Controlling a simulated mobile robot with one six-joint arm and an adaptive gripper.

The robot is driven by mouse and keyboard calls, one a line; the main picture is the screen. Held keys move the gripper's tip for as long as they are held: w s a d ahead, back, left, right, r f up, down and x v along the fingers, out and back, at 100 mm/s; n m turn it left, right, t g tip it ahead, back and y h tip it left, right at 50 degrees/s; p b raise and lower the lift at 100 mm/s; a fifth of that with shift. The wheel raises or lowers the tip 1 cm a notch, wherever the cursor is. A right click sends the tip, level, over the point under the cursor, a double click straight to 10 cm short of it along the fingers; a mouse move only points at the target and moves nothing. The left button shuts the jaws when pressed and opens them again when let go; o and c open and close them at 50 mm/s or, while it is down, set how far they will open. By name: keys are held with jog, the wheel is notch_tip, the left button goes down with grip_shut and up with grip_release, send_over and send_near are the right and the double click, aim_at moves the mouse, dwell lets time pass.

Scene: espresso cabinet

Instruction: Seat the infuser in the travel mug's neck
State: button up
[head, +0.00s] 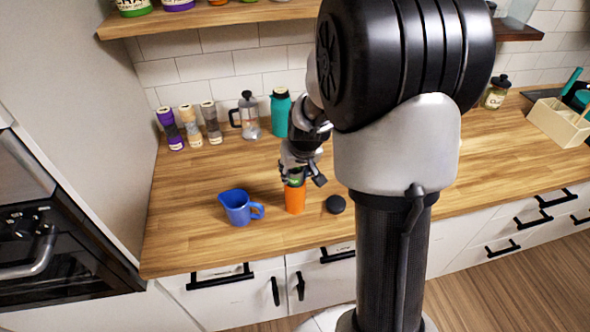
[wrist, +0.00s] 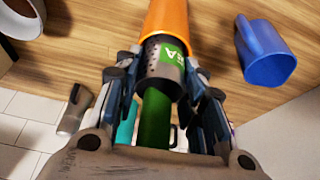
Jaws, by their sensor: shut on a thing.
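The orange travel mug (head: 295,200) stands on the wooden counter, and it also shows at the top of the wrist view (wrist: 167,17). The infuser (wrist: 160,65) is a grey perforated cylinder with a green label and a green part (wrist: 154,120). My gripper (wrist: 164,72) is shut on the infuser, with a finger on each side. In the head view my gripper (head: 302,178) is directly over the mug, and green shows just above the mug's rim. The infuser's far end meets the mug's mouth in the wrist view; I cannot tell how deep it sits.
A blue pitcher (head: 238,208) stands close left of the mug, and a round black lid (head: 335,204) lies close right. Behind are a glass press (head: 248,116), a teal bottle (head: 280,110) and several grinders (head: 190,126). The counter's front left is clear.

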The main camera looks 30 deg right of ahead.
jog(key=shift+f, duration=0.2)
jog(key=o, duration=1.2)
jog(key=shift+r, duration=0.1)
jog(key=v, duration=1.1)
jog(key=shift+s+r, duration=0.2)
jog(key=shift+r, duration=0.15)
